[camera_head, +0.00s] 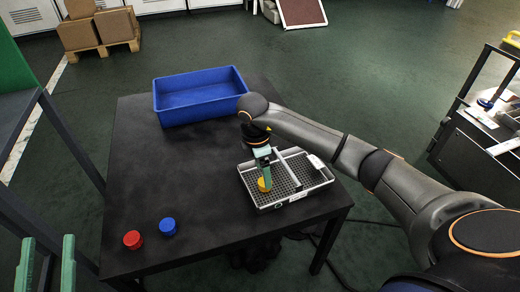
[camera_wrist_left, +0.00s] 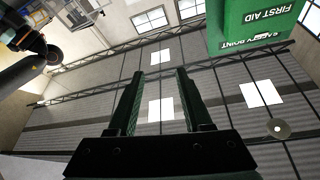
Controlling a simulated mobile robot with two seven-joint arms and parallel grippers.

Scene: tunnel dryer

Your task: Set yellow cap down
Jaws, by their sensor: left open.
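The yellow cap (camera_head: 264,185) is at the fingertips of my right gripper (camera_head: 263,178), over the left part of a grey mesh-floored tray (camera_head: 318,184) on the black table. The fingers point down and partly cover the cap. I cannot tell whether they grip it, or whether it touches the tray floor. My left gripper (camera_head: 45,264) is at the lower left, off the table, with green fingers pointing up. It is open and empty in the left wrist view (camera_wrist_left: 158,78).
A red cap (camera_head: 132,240) and a blue cap (camera_head: 168,227) stand at the table's front left. A blue bin (camera_head: 200,97) is at the back. The black table (camera_head: 150,180) is clear between them. A dark metal cart (camera_head: 470,140) stands at the right.

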